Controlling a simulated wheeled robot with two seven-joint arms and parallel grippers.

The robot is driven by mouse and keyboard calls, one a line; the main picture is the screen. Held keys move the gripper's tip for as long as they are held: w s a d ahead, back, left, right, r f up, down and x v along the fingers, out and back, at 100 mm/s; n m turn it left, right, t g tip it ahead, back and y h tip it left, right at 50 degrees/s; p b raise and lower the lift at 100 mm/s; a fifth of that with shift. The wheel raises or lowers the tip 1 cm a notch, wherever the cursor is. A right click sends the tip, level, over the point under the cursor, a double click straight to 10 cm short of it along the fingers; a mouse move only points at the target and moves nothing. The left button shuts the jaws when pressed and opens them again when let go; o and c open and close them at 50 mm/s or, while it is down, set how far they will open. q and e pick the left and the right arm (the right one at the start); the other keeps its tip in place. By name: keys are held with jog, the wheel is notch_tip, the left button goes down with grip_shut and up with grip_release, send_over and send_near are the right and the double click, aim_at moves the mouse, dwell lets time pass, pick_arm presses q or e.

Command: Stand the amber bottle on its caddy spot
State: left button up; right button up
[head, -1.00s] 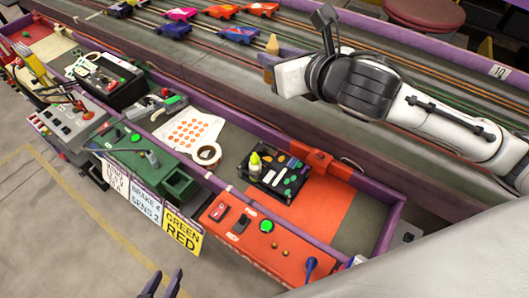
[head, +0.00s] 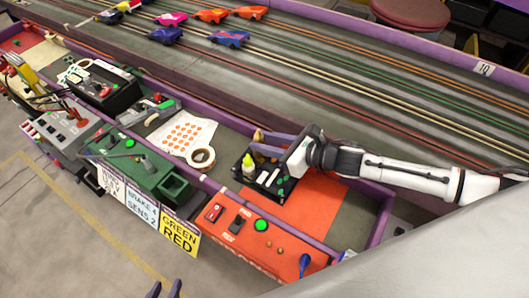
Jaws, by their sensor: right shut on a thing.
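The amber bottle (head: 258,136) is in my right gripper (head: 268,145), with only its tan top showing between the purple fingers. The gripper is shut on it, over the back edge of the black caddy (head: 264,193). The fingers hide the bottle's lower part, so I cannot tell whether it touches the caddy. A clear bottle with a yellow-green cap (head: 248,167) stands in the caddy, just in front of the gripper. My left gripper (head: 164,290) shows at the bottom edge, its fingers apart and empty.
The caddy lies in a purple-edged trough, partly on an orange mat (head: 305,205). A tape roll (head: 201,157) and a dotted sheet (head: 182,135) lie to its left. An orange switch panel (head: 240,230) is in front. Toy cars (head: 229,38) stand on the slot track behind.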

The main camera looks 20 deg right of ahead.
jog(key=shift+f, duration=1.9)
jog(key=shift+f+b, duration=0.15)
jog(key=shift+b, duration=0.2)
jog(key=o, duration=0.8)
jog(key=shift+r, duration=0.3)
jog(key=v, duration=1)
jog(key=shift+s+d+f, duration=0.15)
jog(key=shift+s+f, duration=0.05)
jog(key=shift+v, duration=0.8)
